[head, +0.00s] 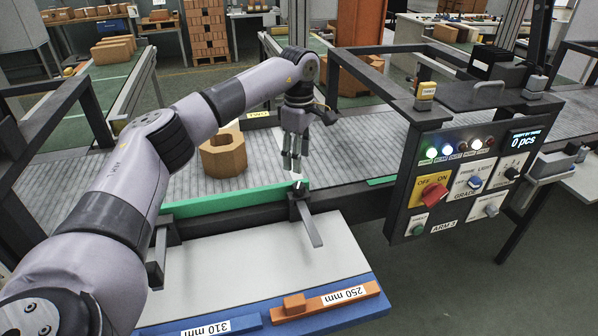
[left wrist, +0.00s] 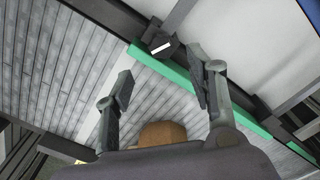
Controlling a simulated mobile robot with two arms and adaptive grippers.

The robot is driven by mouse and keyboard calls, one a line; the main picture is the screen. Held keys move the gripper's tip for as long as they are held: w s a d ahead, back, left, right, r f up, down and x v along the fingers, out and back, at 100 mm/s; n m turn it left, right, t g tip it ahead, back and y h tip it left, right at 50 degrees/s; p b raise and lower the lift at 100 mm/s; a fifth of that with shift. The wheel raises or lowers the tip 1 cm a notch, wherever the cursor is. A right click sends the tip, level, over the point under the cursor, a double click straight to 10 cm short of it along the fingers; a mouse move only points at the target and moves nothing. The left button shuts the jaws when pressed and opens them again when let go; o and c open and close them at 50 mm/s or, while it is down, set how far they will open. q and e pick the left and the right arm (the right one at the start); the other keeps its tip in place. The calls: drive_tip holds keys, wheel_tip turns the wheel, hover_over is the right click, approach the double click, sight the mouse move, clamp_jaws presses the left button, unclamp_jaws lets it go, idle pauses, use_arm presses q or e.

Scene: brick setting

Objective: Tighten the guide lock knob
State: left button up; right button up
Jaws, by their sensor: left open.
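The guide lock knob (head: 299,187) is dark with a white mark on top. It sits on a bracket at the right end of the green guide rail (head: 225,203), beside the conveyor. It also shows in the left wrist view (left wrist: 162,46), just beyond the fingertips. My left gripper (head: 291,168) points down above the knob, a small gap apart. In the left wrist view its two fingers (left wrist: 160,80) are spread with nothing between them. My right gripper is in neither view.
A brown block with a hole (head: 223,155) stands on the conveyor (head: 360,145) left of my gripper. A control panel (head: 470,175) stands to the right. Gauge bars, a brown one (head: 335,301) and a blue one, lie on the front table (head: 270,265). A grey bar juts forward below the knob.

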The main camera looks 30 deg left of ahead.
use_arm(q)
drive_tip(key=shift+r, duration=1.65)
